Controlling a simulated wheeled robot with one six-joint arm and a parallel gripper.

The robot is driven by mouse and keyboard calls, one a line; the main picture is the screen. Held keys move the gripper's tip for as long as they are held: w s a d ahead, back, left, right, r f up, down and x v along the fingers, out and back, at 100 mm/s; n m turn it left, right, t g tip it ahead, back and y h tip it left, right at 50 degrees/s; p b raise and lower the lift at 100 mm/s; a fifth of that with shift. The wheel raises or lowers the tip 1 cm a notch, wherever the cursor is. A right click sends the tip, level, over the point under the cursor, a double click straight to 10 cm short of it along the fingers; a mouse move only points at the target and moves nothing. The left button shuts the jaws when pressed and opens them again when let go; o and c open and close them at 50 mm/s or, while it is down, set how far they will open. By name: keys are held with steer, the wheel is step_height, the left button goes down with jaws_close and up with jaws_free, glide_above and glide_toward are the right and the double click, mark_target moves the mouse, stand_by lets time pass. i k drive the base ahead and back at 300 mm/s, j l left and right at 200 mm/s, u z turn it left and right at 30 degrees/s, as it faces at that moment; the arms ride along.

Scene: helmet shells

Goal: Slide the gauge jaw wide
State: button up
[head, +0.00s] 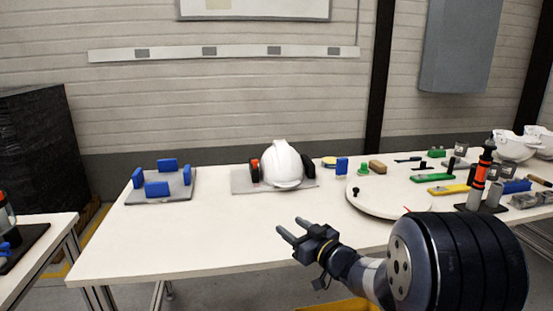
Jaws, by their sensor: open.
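My gripper (289,226) is open and empty at the front of the table, with its two fingers pointing left. It is apart from everything on the table. A green bar (432,178) and a yellow bar (449,189), each with a dark upright knob, lie at the right, beyond my arm. Either could be the gauge with its jaw; I cannot tell which. A grey plate with several upright blue blocks (167,165) stands at the far left. Small parts on the right are too small to make out.
A white helmet shell (282,164) with ear cups sits on a grey plate (242,182) at mid-table. A round white disc (373,204) lies right of it. An orange-black tool (482,170) stands upright at right. The white table (200,238) is clear at front left.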

mark_target(254, 171)
steer(key=i+l+z, duration=0.15)
steer(key=i, duration=0.25)
steer(key=i+j, duration=0.7)
